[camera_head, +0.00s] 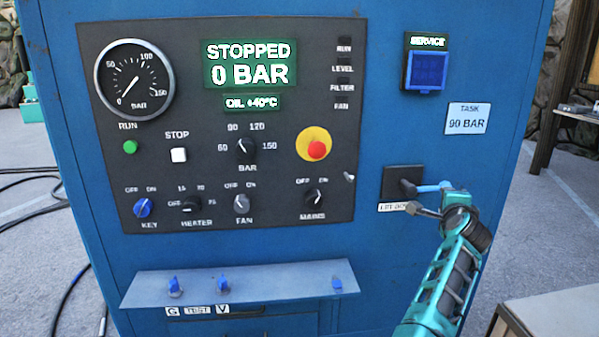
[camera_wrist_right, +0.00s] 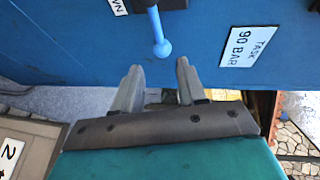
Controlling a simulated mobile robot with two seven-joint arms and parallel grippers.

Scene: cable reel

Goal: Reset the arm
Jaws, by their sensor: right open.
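My right arm comes in from the lower right in the head view. Its gripper (camera_head: 430,211) is in front of the blue cabinet (camera_head: 400,60), just below a lever with a light-blue handle (camera_head: 434,188) on a dark plate. In the right wrist view the gripper (camera_wrist_right: 155,85) is open, with nothing between its two grey fingers. The lever's light-blue handle, with its round tip (camera_wrist_right: 162,48), shows beyond the fingertips there and looks apart from them. My left gripper is in neither view.
The cabinet's dark panel (camera_head: 290,120) carries a gauge (camera_head: 133,80), knobs, a red stop button (camera_head: 316,150) and a display reading STOPPED, 0 BAR. A task card (camera_head: 467,118) reads 90 BAR. A small shelf (camera_head: 255,283) holds blue keys. A table (camera_head: 550,312) stands at lower right.

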